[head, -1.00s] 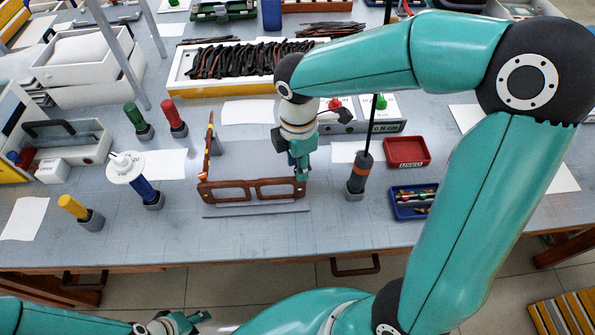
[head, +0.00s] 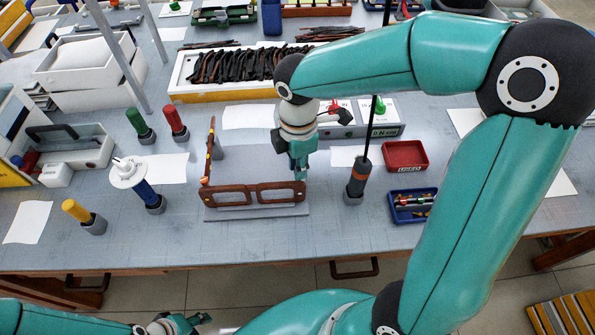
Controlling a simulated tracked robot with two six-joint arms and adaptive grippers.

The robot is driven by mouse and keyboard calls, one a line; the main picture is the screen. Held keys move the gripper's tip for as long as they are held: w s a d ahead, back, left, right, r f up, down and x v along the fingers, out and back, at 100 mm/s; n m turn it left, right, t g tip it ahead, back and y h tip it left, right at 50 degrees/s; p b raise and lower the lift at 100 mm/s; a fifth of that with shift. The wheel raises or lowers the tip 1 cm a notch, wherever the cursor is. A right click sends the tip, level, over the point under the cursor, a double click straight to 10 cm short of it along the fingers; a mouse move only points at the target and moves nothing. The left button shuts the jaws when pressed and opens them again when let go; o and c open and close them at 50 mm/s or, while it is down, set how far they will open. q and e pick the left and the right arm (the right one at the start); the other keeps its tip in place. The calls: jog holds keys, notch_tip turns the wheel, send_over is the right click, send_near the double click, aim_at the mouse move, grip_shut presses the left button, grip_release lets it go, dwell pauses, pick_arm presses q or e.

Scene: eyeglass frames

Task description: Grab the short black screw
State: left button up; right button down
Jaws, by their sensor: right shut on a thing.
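The brown eyeglass frame front (head: 252,205) stands on a grey plate (head: 256,211) near the table's front. One temple (head: 210,150) stretches back from its left end. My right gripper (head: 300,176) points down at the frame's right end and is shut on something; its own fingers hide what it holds. My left gripper (head: 198,320) is low at the bottom left, in front of the table and far from the frame; its finger gap is not clear. I cannot make out a short black screw. A blue tray (head: 413,219) at the right holds several small items too small to tell.
A black and orange screwdriver-like tool (head: 358,178) stands upright right of my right gripper. A red tray (head: 405,156) is behind the blue one. A white disc on a blue handle (head: 128,172) and a yellow-handled tool (head: 76,210) stand left.

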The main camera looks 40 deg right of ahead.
jog(key=shift+r+p, duration=1)
jog(key=shift+r, duration=0.3)
jog(key=shift+f, duration=0.1)
